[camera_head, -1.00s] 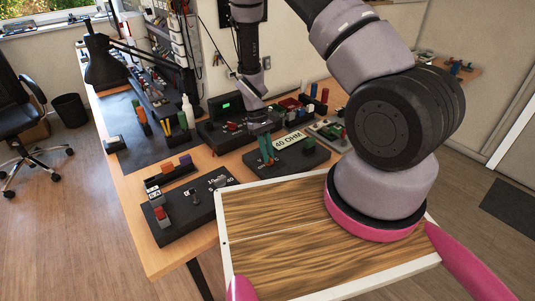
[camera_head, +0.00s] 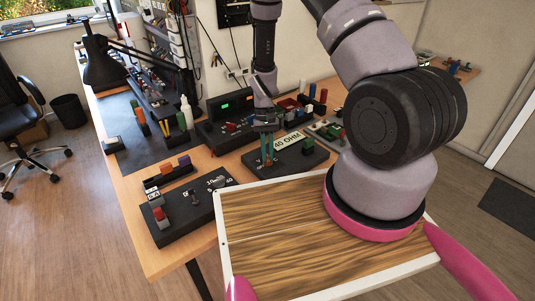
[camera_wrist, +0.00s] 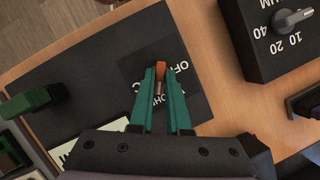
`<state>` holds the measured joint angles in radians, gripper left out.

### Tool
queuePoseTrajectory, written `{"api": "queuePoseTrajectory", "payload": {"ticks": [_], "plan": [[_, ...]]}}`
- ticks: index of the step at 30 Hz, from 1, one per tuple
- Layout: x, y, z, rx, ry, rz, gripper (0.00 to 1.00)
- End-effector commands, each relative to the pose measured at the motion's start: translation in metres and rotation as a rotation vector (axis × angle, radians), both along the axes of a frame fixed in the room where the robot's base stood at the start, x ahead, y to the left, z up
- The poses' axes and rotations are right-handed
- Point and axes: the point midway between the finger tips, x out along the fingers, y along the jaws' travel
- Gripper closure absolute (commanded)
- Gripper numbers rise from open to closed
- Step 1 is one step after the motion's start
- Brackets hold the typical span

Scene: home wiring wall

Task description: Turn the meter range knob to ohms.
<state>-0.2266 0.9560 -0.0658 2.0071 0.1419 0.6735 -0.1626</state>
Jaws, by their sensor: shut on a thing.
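The black meter board (camera_head: 290,163) lies on the wooden bench and carries a pale "40 OHM" plate (camera_head: 287,141). In the wrist view, the orange range knob (camera_wrist: 160,72) stands on a dark square with white lettering, including OFF and what looks like OHM. The letters are partly hidden by my fingers. My gripper (camera_wrist: 159,80), with teal fingers, is shut on the knob from above. The knob's tip shows between the fingertips. In the head view, my gripper (camera_head: 268,155) is at the left part of the board, and the knob is mostly hidden there.
A green block (camera_head: 307,146) sits on the same board, right of my gripper; it also shows in the wrist view (camera_wrist: 25,104). A black box with a grey dial (camera_wrist: 293,18) marked 10, 20, 40 is close by. A unit with a green display (camera_head: 224,107) stands behind.

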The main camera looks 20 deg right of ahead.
Motion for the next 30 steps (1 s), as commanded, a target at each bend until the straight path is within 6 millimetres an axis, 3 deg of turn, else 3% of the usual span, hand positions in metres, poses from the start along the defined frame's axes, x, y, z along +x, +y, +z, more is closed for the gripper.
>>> {"api": "queuePoseTrajectory", "payload": {"ticks": [9,10,12,23,30], "plan": [[0.001,0.000,0.000,0.001,-0.003,0.000,1.00],[0.001,0.000,0.000,0.001,-0.003,0.000,0.77],[0.001,0.000,0.000,0.001,-0.002,0.000,0.55],[0.002,0.000,0.003,0.000,-0.002,0.001,0.55],[0.017,-0.002,0.038,0.001,-0.006,0.001,0.55]]}}
